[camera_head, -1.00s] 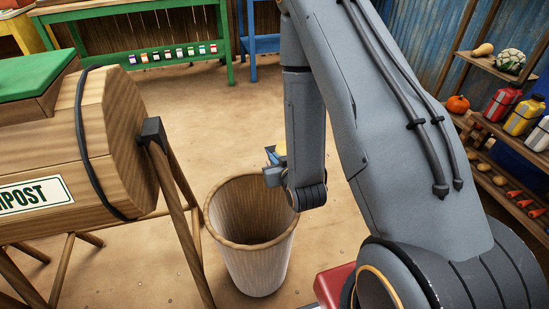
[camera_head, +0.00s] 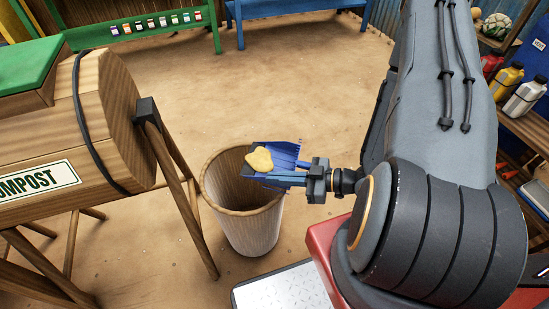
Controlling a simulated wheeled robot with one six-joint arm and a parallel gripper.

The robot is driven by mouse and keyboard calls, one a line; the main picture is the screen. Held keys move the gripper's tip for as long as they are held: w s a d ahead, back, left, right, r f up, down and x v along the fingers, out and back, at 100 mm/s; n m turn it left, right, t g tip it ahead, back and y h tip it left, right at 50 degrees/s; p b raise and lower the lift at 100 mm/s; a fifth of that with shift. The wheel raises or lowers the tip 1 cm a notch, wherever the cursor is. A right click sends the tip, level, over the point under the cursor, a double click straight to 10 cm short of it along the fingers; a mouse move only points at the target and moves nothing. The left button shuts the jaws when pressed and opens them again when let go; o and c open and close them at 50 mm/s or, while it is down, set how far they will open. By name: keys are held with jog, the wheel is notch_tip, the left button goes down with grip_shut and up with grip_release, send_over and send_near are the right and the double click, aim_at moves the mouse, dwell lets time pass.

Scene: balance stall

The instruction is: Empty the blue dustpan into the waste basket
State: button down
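The blue dustpan (camera_head: 284,154) is held out over the right part of the waste basket's mouth, with a yellowish lump (camera_head: 259,160) lying at its left end. The waste basket (camera_head: 250,228) is a round, wood-coloured bin standing upright on the floor. Its visible inside wall is bare; the bottom is hidden. My gripper (camera_head: 308,178) is at the right of the basket and is shut on the dustpan's handle side. The exact grip is small in the picture.
A wooden compost barrel (camera_head: 100,120) on slanted legs stands close at the left of the basket. Shelves with bottles (camera_head: 508,82) stand at the right. A green bench (camera_head: 140,28) and a blue bench (camera_head: 300,10) are at the back. The sandy floor between is clear.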

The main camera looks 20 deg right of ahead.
jog(key=shift+w+a+r+n+g+h+p, duration=0.1)
jog(key=shift+w+a+r+g+h+p, duration=0.25)
jog(key=shift+a+g+h+p, duration=1.25)
jog(key=shift+w+a+r+n+g+h+p, duration=0.1)
jog(key=shift+w+a+r+g+h+p, duration=0.2)
jog(key=shift+h+p, duration=1.55)
jog(key=shift+w+a+r+n+g+h+p, duration=0.1)
jog(key=shift+w+a+r+g+h+p, duration=0.5)
jog(key=shift+p, duration=2.15)
jog(key=shift+s+a+f, duration=0.2)
jog(key=shift+s+a, duration=0.05)
